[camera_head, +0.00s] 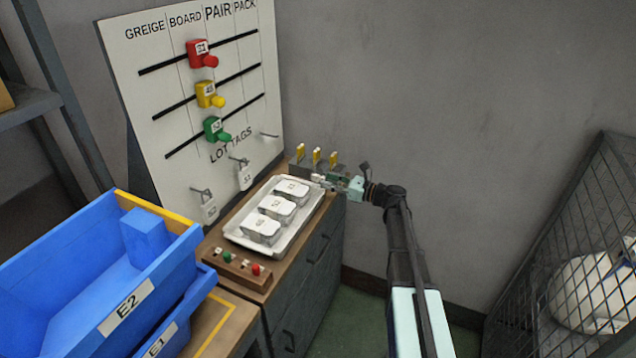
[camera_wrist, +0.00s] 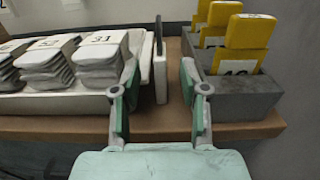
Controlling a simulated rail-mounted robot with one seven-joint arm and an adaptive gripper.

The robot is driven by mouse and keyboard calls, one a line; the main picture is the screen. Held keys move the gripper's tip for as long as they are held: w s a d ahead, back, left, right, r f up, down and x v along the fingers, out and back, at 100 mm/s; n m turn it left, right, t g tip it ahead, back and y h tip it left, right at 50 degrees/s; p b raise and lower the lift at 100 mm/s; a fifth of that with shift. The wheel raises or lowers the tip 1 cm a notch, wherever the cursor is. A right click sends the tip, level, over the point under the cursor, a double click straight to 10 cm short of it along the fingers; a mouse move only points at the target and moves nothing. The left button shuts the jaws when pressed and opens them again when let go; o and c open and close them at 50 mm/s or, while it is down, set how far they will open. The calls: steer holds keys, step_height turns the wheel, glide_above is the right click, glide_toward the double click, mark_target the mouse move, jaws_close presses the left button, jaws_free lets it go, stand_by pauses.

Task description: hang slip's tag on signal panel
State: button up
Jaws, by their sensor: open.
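The signal panel (camera_head: 200,100) is a white upright board with GREIGE, BOARD, PAIR and PACK columns. Two white tags, left (camera_head: 209,211) and right (camera_head: 245,178), hang on its LOT TAGS hooks; a third hook (camera_head: 269,136) at the right is bare. Yellow slips (camera_head: 316,155) stand in a grey block (camera_head: 300,169); they also show in the wrist view (camera_wrist: 246,32). My gripper (camera_head: 335,182) is open. In the wrist view its fingers (camera_wrist: 160,82) stand either side of a thin white upright piece (camera_wrist: 161,70), seen edge-on, possibly a tag. I cannot tell whether they touch it.
A white tray (camera_head: 240,238) with several sock stacks (camera_head: 277,208) lies on the wooden cabinet top. A small button box (camera_head: 238,269) is in front of it. Blue bins (camera_head: 80,280) stand at left. A wire cage (camera_head: 575,240) is at right.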

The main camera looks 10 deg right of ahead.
mark_target(324, 178)
steer(key=p+x, duration=0.1)
steer(key=x, duration=0.4)
steer(key=shift+r, duration=0.2)
jaws_close()
steer(key=shift+r, duration=0.1)
step_height(324, 178, up, 19)
steer(key=b, duration=0.2)
steer(key=s+f, duration=1)
steer(key=s, duration=0.4)
steer(key=s+f, duration=1)
steer(key=s, duration=0.4)
steer(key=shift+s+f, duration=0.15)
steer(key=shift+f, duration=0.2)
